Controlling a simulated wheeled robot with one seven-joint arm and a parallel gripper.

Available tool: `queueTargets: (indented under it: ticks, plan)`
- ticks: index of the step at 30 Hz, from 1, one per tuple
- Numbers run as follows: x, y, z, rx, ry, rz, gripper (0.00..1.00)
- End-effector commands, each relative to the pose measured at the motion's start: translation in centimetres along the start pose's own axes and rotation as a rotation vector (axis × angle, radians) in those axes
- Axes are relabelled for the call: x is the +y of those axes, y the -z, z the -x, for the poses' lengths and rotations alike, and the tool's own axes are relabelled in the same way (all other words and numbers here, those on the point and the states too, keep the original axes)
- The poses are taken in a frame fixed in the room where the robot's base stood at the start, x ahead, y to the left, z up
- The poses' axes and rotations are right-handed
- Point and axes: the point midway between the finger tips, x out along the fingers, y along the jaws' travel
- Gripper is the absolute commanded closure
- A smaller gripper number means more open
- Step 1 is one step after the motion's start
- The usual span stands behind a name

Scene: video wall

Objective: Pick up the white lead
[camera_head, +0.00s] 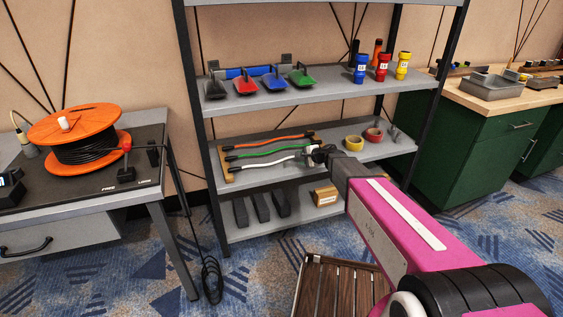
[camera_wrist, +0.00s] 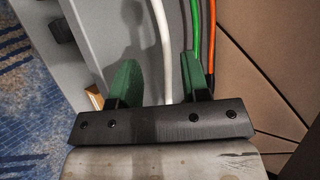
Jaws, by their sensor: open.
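The white lead (camera_head: 268,162) lies on the middle shelf of the rack, nearest the shelf's front edge, below a green lead (camera_head: 265,151) and an orange lead (camera_head: 268,141). My gripper (camera_head: 318,152) is at the right end of the leads and partly hides them. In the wrist view my gripper (camera_wrist: 158,85) is open. The white lead (camera_wrist: 161,40) runs between its two green fingers, and neither finger visibly touches it. The green lead (camera_wrist: 195,32) and the orange lead (camera_wrist: 210,45) pass outside the right finger.
The leads rest at a wooden holder (camera_head: 227,170). Yellow and red tape rolls (camera_head: 354,143) lie right of my gripper on the same shelf. Coloured tools (camera_head: 245,84) and bottles (camera_head: 383,66) stand on the shelf above. Dark blocks (camera_head: 262,207) and a small box (camera_head: 325,196) stand below.

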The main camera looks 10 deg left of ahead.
Motion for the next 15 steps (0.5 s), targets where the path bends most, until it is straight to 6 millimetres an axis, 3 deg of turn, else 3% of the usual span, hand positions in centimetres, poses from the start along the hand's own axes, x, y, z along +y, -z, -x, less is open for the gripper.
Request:
queueTargets:
  ticks: [7, 15]
  plan:
    - [-0.2, -0.2, -1.8, -0.002, -0.001, 0.001, 0.58]
    - [-0.6, -0.3, -5.4, -0.001, -0.001, 0.002, 0.58]
